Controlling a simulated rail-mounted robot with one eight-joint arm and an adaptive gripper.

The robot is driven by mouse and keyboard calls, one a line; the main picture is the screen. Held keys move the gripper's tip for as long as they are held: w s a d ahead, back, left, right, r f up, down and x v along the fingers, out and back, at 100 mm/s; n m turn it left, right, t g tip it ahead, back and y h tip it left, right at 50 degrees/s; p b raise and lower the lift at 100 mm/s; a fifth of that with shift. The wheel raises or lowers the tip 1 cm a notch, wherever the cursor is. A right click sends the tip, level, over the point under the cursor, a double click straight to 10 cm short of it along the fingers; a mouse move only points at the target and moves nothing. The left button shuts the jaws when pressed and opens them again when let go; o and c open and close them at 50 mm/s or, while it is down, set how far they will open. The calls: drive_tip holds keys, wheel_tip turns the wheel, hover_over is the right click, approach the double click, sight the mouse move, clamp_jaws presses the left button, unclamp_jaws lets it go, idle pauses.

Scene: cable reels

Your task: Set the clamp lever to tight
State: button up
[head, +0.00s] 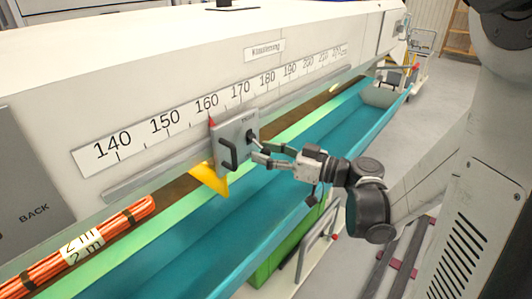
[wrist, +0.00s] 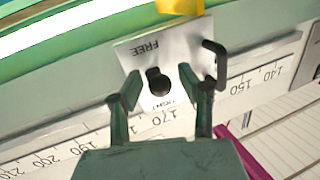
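A grey carriage plate (head: 236,141) sits on the slotted rail, its red pointer (head: 211,121) near 160. The black clamp lever (head: 251,134) is on the plate's right part; in the wrist view its dark knob (wrist: 157,80) shows between the word FREE and a partly covered second label. Which way the lever points is hard to tell. My gripper (head: 261,152) is in front of the plate. In the wrist view my gripper (wrist: 160,92) has its fingers apart, one on each side of the knob, with gaps visible. A fixed black handle (wrist: 214,62) is beside the right finger.
A number scale (head: 205,105) runs above the slot. A yellow pointed piece (head: 210,178) hangs below the plate. A teal trough (head: 255,208) runs below, with an orange cable bundle (head: 115,225) at left. A green bin (head: 285,247) stands under the trough.

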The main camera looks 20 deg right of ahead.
sight(267, 149)
clamp_jaws()
drive_tip(key=shift+r, duration=0.15)
drive_tip(key=p, duration=0.2)
drive_tip(key=r+g+h+p, duration=0.1)
drive_tip(key=p, duration=0.1)
drive_tip(key=shift+s+d+r+g+h, duration=0.1)
drive_tip(key=shift+s+r+g+h, duration=0.1)
drive_tip(key=shift+g+h, duration=0.1)
drive_tip(key=r+m+g+h+p, duration=0.1)
drive_tip(key=p, duration=0.3)
drive_tip(key=shift+r+g+h+p, duration=0.15)
drive_tip(key=shift+g+h+p, duration=0.15)
drive_tip(key=shift+g+p, duration=0.1)
drive_tip(key=r+g+h+p, duration=0.1)
drive_tip(key=g+p, duration=0.1)
drive_tip(key=p, duration=0.2)
drive_tip(key=shift+r+g+h, duration=0.1)
drive_tip(key=shift+g+h, duration=0.2)
drive_tip(key=shift+h, duration=0.1)
drive_tip(key=shift+w+r+m+g+h+p, duration=0.15)
drive_tip(key=shift+r+m+g+h+p, duration=0.2)
drive_tip(key=shift+g+h+p, duration=0.45)
drive_tip(key=shift+f, duration=0.1)
